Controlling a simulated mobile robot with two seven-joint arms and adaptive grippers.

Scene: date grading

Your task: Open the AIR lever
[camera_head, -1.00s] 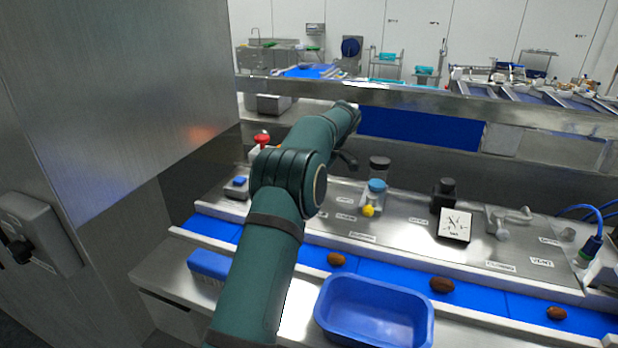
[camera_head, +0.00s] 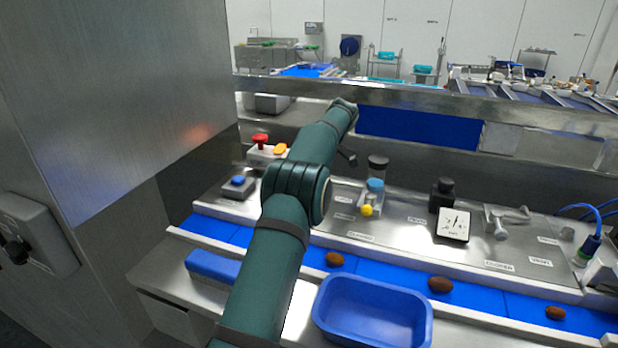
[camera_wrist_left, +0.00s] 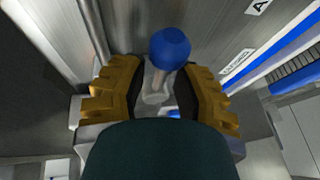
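In the left wrist view a lever with a round blue knob (camera_wrist_left: 170,48) on a pale grey shaft (camera_wrist_left: 156,84) stands between the two yellow-brown fingers of my left gripper (camera_wrist_left: 163,74). The fingers are apart, one on each side, and I see no clear contact with the knob. A label beginning with "A" (camera_wrist_left: 260,6) shows at the top right, cut off by the edge. In the head view my left arm reaches over the steel panel (camera_head: 402,222); its gripper is mostly hidden behind the arm, as is this lever. My right gripper is in neither view.
A blue belt (camera_head: 395,278) carries brown dates. A blue tub (camera_head: 373,312) stands in front. A steel wall (camera_head: 120,100) rises at left.

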